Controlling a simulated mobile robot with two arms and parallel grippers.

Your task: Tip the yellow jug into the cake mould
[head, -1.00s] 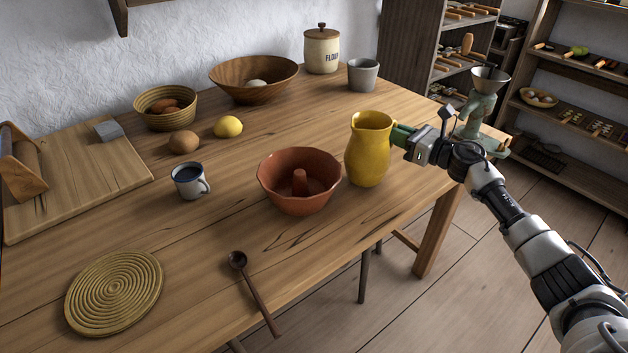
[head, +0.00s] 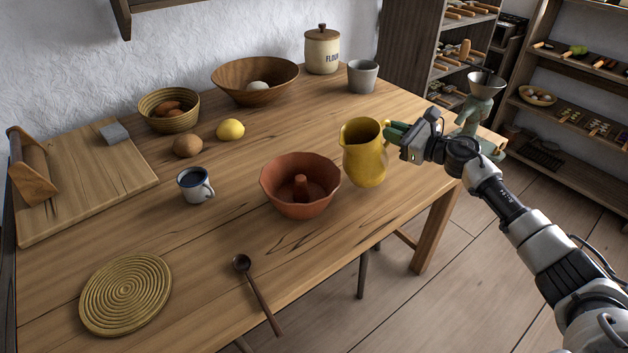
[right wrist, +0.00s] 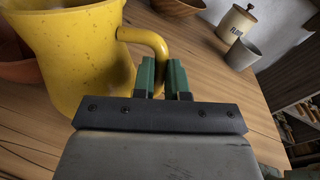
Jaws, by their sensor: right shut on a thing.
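The yellow jug (head: 364,158) stands out just right of the cake mould in the head view, leaning a little left with its spout toward the mould. My right gripper (head: 394,136) is shut on the jug's handle from the right. In the right wrist view the green fingers (right wrist: 164,78) meet the handle (right wrist: 150,40) beside the jug's body (right wrist: 85,55). I cannot tell whether the jug's base touches the table. The cake mould (head: 283,190) is reddish-brown, fluted, upright, with a central post; no contents show in it. The jug's inside is mostly hidden. My left gripper is not in view.
A blue-and-white mug (head: 192,186) stands left of the mould, and a wooden spoon (head: 258,296) lies in front. A green grinder (head: 478,115) is clamped at the table's right end, behind my right gripper. The table (head: 210,250) is bare between mug and spoon.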

